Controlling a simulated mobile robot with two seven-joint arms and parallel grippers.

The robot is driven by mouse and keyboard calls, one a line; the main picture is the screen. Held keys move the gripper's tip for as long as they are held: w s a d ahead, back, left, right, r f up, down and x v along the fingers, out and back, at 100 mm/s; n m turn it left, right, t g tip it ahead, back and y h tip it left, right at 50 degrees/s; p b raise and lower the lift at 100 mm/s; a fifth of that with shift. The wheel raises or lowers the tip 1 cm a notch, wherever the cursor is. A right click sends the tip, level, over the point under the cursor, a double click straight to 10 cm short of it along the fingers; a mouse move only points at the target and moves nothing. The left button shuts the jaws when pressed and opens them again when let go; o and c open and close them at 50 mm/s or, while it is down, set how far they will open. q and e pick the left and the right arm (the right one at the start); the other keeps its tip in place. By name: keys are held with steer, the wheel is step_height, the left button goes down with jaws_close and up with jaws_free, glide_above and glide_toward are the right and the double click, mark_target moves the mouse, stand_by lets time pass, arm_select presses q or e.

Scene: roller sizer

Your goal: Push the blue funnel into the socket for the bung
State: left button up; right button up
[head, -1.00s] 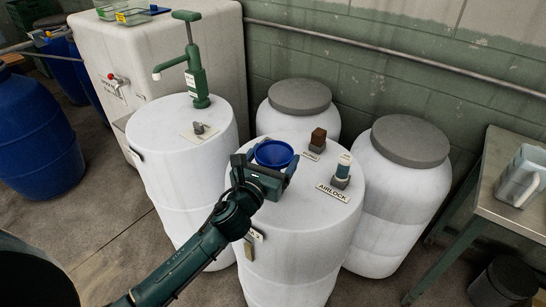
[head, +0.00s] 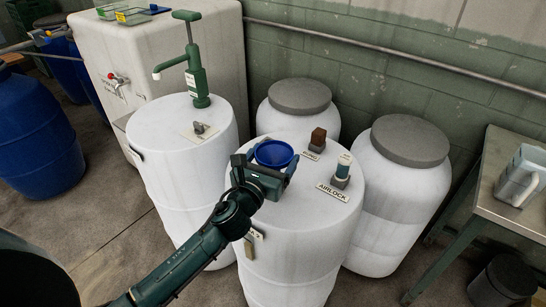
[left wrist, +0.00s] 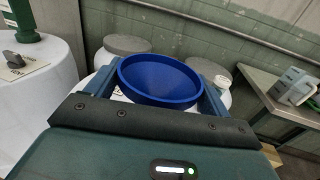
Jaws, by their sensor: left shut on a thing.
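The blue funnel (head: 273,153) is held between the fingers of my left gripper (head: 268,160), above the near white drum (head: 300,230). In the left wrist view its wide blue bowl (left wrist: 160,80) faces up between the two fingers. Its lower end is hidden by the gripper body, so I cannot tell what it touches. A brown block (head: 318,138) stands on the drum top behind the funnel, with a small label (head: 312,155) too small to read surely. The bung's socket is not clearly visible. My right gripper is not in view.
A pale-topped airlock (head: 343,167) with an AIRLOCK label (head: 333,192) stands right of the funnel. A left drum (head: 180,130) carries a green pump (head: 197,80). Two grey-lidded drums stand behind, and a table (head: 500,200) is at right.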

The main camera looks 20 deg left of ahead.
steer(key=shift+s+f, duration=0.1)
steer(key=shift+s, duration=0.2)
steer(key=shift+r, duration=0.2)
arm_select(q)
steer(key=shift+f, duration=0.15)
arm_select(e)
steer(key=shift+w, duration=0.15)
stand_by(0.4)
arm_select(q)
steer(key=shift+f, duration=0.3)
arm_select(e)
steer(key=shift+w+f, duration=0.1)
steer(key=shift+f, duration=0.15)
arm_select(q)
steer(key=shift+f+b, duration=0.55)
steer(key=shift+b, duration=0.05)
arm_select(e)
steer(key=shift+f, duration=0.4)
arm_select(q)
steer(key=shift+f, duration=0.1)
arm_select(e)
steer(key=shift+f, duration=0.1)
arm_select(q)
steer(key=shift+f+b, duration=0.3)
steer(key=shift+b, duration=0.05)
steer(key=shift+f, duration=0.2)
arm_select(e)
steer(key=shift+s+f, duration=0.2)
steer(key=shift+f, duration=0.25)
